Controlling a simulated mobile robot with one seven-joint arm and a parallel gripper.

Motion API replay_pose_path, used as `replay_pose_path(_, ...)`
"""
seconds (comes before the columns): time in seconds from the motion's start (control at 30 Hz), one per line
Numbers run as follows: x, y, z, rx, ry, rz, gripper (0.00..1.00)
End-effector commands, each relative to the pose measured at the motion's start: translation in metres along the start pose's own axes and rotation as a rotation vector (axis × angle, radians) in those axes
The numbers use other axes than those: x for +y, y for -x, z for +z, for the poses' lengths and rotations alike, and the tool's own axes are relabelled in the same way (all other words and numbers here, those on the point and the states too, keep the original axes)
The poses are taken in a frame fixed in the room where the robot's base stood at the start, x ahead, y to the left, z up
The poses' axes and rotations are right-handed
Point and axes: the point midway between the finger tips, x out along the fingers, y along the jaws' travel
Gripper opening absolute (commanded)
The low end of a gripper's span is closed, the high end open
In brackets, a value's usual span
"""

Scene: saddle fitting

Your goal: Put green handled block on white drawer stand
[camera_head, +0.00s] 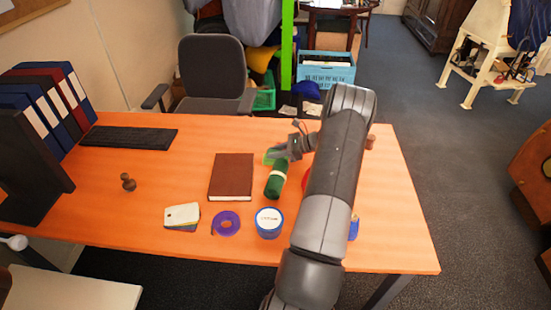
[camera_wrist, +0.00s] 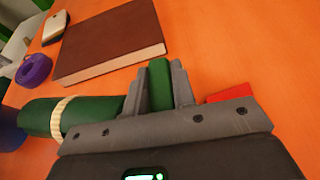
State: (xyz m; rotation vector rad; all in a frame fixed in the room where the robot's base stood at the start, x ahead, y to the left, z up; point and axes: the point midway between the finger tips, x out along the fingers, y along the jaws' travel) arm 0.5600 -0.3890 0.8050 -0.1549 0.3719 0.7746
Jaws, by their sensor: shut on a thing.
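My gripper (camera_head: 279,154) is over the orange table, shut on a green piece (camera_wrist: 160,82) that shows between its two fingers in the wrist view. This looks like part of the green handled block, and a bit of green also shows at the fingers in the head view (camera_head: 268,159). The rest of it is hidden by the gripper. A white flat top (camera_head: 70,291) at the lower left of the head view, below the table's front edge, may be the white drawer stand; no drawers show.
A dark green roll with a pale band (camera_head: 274,186) lies close beside my gripper. Binders and a black monitor (camera_head: 30,165) stand at the left.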

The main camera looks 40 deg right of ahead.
Motion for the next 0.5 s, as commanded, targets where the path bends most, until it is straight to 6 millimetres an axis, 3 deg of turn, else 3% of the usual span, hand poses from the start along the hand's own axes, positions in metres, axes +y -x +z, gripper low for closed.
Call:
replay_pose_path(0.27, -0.001, 0.003, 0.007, 0.000, 0.002, -0.001, 0.00)
replay_pose_path(0.5, 0.000, 0.020, 0.047, 0.001, 0.004, -0.001, 0.00)
